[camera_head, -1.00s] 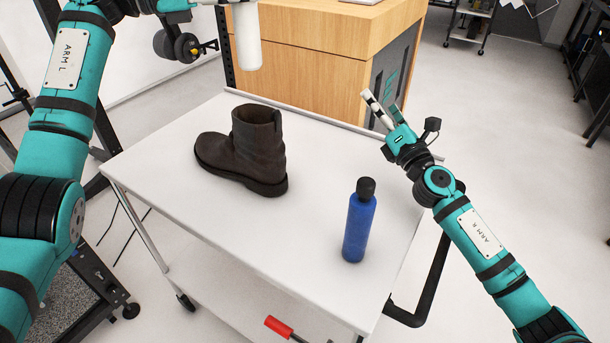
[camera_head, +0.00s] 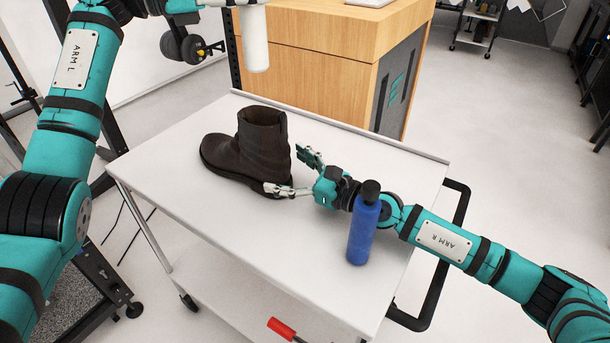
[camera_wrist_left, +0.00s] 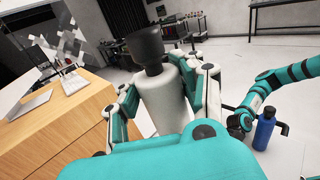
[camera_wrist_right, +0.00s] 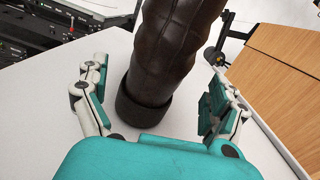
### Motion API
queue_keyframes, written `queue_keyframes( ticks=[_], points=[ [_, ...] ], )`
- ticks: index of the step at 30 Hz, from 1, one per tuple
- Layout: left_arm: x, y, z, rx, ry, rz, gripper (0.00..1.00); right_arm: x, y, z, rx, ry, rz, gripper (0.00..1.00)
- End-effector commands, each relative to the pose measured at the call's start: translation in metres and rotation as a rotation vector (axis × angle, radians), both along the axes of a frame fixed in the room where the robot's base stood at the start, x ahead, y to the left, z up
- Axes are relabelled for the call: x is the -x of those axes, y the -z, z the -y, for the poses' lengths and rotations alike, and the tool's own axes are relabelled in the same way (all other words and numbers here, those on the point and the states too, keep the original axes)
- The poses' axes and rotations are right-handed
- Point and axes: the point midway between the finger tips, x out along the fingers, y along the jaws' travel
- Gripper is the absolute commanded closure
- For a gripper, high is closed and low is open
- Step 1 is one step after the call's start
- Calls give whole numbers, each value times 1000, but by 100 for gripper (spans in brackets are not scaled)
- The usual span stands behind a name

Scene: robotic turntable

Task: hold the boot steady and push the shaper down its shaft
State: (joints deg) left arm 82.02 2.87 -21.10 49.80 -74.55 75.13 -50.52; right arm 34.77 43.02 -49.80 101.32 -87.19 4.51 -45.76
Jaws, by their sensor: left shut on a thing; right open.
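The dark brown boot (camera_head: 258,150) stands upright on the white cart, its toe to the left and its shaft open at the top. My right gripper (camera_head: 289,172) is open at the boot's heel side, fingers spread to either side of it. In the right wrist view the boot (camera_wrist_right: 165,60) rises between the open fingers (camera_wrist_right: 150,98), with gaps visible on both sides. My left gripper (camera_wrist_left: 166,105) is shut on the shaper (camera_wrist_left: 160,95), a white cylinder with a black end. In the head view the shaper (camera_head: 255,42) hangs above and behind the boot, its upper part cut off.
A blue bottle (camera_head: 362,228) with a black cap stands on the cart (camera_head: 270,255) close in front of my right wrist. A wooden cabinet (camera_head: 315,60) stands behind the cart. A red-handled tool (camera_head: 281,327) lies on the lower shelf. The cart's front middle is clear.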

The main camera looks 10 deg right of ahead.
Motion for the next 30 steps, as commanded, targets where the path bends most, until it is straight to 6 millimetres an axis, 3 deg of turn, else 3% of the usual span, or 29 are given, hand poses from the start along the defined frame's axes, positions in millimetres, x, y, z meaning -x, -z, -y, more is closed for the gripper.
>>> queue_keyframes(
  ticks=[3, 10, 23, 30],
  points=[
    [0, 0, 0, 0, 0, 0, 100, -17, -2, -18, -3, -1, 3, 4],
    [0, 0, 0, 0, 0, 0, 100, -40, -1, -41, -4, 0, 0, 4],
    [0, 0, 0, 0, 0, 0, 100, -47, 0, -48, -1, 0, 0, 4],
    [0, 0, 0, 0, 0, 0, 100, -47, 0, -48, -1, 0, 0, 32]
  ],
)
